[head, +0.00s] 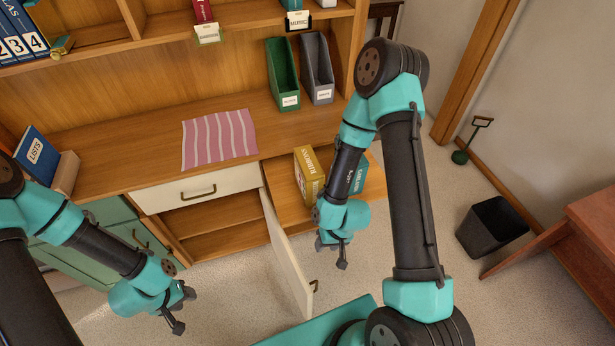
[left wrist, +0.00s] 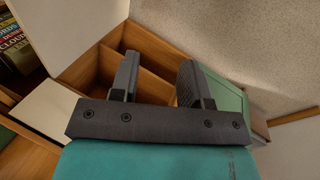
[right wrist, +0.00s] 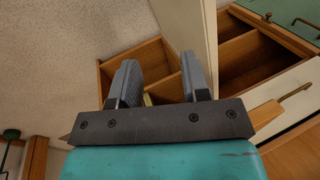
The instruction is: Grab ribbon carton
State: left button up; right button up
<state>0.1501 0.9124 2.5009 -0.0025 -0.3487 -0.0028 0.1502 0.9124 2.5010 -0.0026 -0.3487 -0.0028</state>
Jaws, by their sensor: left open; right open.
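The ribbon carton, a yellow box with white lettering (head: 306,172), stands upright on a wooden surface right of the white drawer in the head view. My right forearm passes just right of it. My right gripper (head: 338,254) is open and empty, below and to the right of the carton, pointing down. In the right wrist view, a small yellowish patch (right wrist: 148,100) shows between the fingers; I cannot tell if it is the carton. My left gripper (head: 180,312) is open and empty, low over the floor at the left.
An open white door (head: 289,255) stands between my grippers. A teal box (head: 360,175) is partly hidden behind my right arm. A striped pink cloth (head: 220,138) lies on the desk, with green (head: 282,75) and grey (head: 317,70) file holders behind. A black bin (head: 491,228) stands right.

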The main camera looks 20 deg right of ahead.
pick_arm(q)
jog(key=o, duration=0.9)
jog(key=shift+c, duration=0.2)
jog(key=shift+w, duration=0.1)
